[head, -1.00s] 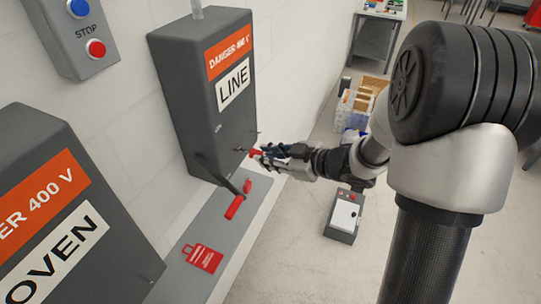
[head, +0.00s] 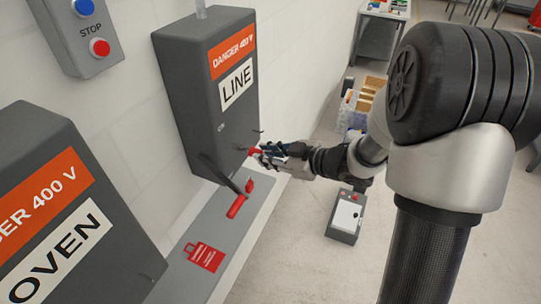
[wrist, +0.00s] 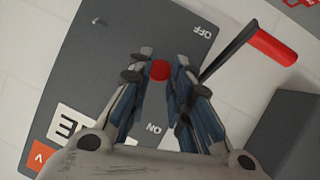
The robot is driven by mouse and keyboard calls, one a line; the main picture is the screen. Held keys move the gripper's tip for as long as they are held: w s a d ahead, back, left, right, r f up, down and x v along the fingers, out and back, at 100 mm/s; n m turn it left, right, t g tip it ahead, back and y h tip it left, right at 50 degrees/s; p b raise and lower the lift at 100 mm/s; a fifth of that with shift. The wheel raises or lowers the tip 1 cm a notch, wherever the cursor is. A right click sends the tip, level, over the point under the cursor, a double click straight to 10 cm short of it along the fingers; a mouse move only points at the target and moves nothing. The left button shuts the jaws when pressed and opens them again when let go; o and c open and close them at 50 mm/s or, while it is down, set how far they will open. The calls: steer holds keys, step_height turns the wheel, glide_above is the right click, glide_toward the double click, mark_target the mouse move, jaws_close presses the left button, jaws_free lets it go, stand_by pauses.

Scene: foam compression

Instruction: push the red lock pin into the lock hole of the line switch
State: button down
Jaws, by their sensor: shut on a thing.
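The line switch (head: 205,95) is a grey box on the wall with a "LINE" label; its front also shows in the wrist view (wrist: 85,75). Its lever with a red handle (head: 238,204) points down, and in the wrist view the handle (wrist: 273,47) is at upper right. My gripper (head: 262,154) is at the lower front of the switch. It is shut on the red lock pin (head: 254,151), whose round red head (wrist: 160,70) shows between the fingertips (wrist: 158,73) in the wrist view. The pin's tip and the lock hole are hidden, so I cannot tell how deep the pin sits.
A red padlock-shaped tag (head: 204,256) lies on the grey ledge (head: 185,285) below the switch. The oven switch box (head: 60,215) is at left, with a stop button box (head: 80,30) above. A small grey box (head: 346,214) stands on the floor.

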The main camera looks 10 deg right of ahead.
steer(key=shift+w+a, duration=0.6)
steer(key=shift+a, duration=0.2)
steer(key=c, duration=1.4)
jaws_free()
steer(key=shift+s+d, duration=0.1)
steer(key=shift+s+d+p, duration=0.4)
steer(key=shift+s+d, duration=0.45)
steer(key=shift+d, duration=0.3)
steer(key=shift+s+d+p, duration=0.4)
steer(key=shift+s+d, duration=0.4)
steer(key=shift+d, duration=0.35)
